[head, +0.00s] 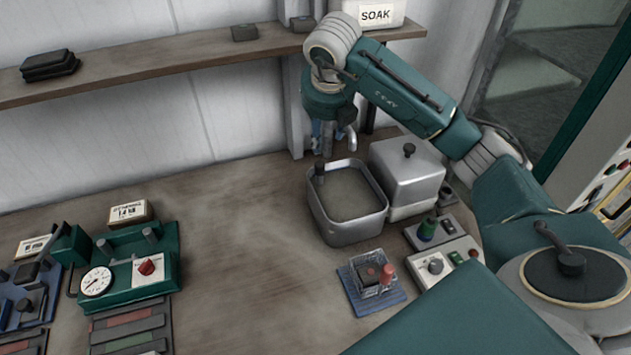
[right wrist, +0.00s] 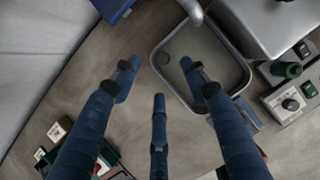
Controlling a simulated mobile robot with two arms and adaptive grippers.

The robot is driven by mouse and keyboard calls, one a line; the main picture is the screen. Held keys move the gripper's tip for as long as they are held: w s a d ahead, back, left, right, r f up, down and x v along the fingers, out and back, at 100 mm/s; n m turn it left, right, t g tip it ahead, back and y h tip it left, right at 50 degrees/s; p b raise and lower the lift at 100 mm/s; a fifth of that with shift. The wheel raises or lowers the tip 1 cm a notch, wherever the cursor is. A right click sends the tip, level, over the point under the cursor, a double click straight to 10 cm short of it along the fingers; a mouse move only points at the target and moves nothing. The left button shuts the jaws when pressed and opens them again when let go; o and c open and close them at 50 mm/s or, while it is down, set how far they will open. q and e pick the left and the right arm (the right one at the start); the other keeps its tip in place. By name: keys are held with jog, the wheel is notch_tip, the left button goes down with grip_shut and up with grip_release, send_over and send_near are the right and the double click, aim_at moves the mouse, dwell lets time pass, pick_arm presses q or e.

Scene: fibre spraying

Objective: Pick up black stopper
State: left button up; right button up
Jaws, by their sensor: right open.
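A small dark stopper-like piece (head: 320,169) shows at the back left corner of a grey metal tub (head: 347,232); I cannot tell whether it is the black stopper. In the right wrist view, a dark round shape (right wrist: 164,58) lies at the tub's left corner. My right gripper (head: 328,135) hangs pointing down above and behind that corner. In the right wrist view its blue fingers (right wrist: 158,78) are spread, with nothing between them, beside the tub's rim (right wrist: 157,72). My left gripper is not in view.
A lidded metal box (head: 408,185) stands right of the tub. A clear holder on a blue mat (head: 372,290) and control boxes (head: 440,232) are in front. A green gauge unit (head: 130,270) is at left. Dark blocks (head: 245,32) sit on the shelf. The middle of the table is clear.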

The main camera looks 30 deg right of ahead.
pick_arm(q)
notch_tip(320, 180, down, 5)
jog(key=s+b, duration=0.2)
jog(key=b, duration=0.2)
pick_arm(e)
send_near(320, 164)
jog(key=p+x, duration=0.2)
jog(key=x, duration=0.4)
jog(key=shift+d+r, duration=0.1)
jog(key=shift+d, duration=0.05)
jog(key=shift+w+f+p, duration=0.2)
jog(key=shift+f+p, duration=0.3)
jog(key=shift+p, duration=0.05)
jog(key=p+x, duration=0.2)
jog(key=x, duration=0.2)
jog(key=shift+f, duration=0.4)
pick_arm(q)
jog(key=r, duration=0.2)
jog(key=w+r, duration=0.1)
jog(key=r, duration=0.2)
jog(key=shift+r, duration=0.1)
pick_arm(e)
jog(key=shift+r, duration=0.1)
grip_shut()
